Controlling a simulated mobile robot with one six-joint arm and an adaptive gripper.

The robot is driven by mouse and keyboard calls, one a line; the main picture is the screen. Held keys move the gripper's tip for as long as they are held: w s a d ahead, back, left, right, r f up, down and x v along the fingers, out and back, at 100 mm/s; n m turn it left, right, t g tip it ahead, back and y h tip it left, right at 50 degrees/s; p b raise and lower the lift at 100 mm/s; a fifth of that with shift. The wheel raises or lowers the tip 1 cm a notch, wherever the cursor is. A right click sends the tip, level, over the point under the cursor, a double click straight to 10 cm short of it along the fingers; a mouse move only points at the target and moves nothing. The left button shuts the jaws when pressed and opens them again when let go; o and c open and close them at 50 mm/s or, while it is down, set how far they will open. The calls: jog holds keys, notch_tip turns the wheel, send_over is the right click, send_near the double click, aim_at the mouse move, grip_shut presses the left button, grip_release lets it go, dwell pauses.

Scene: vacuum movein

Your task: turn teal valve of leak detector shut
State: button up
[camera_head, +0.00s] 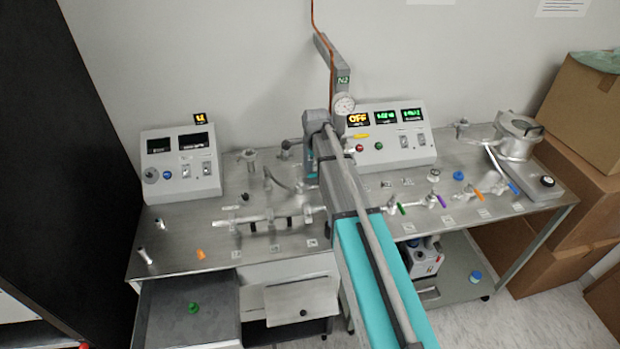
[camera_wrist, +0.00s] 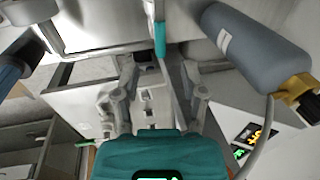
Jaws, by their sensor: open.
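A narrow teal valve handle (camera_wrist: 160,39) shows at the top middle of the wrist view, pointing up and down in the picture. My gripper (camera_wrist: 156,68) is open, its two grey fingers spread below and to either side of the handle's line. I cannot tell whether either finger touches it. In the head view a small bit of teal (camera_head: 311,176) shows just left of my arm, and my arm hides most of that area. My fingers cannot be made out there.
A white control box (camera_head: 385,155) with lit displays stands behind my arm, and another (camera_head: 181,165) stands at left. Valves with green, purple, orange and blue handles line the right of the steel bench (camera_head: 185,240). A grey cylinder (camera_wrist: 258,45) is close at right in the wrist view.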

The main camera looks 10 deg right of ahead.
aim_at(312, 175)
jog(key=shift+w+f+b, duration=0.2)
jog(key=shift+f+b, duration=0.8)
jog(key=shift+f, duration=0.1)
jog(key=shift+w+f+b, duration=0.25)
jog(key=shift+f+b, duration=0.7)
jog(key=shift+f, duration=0.1)
jog(key=shift+w+f+b, duration=0.2)
jog(key=shift+f+b, duration=0.8)
jog(key=shift+f, duration=0.1)
grip_shut()
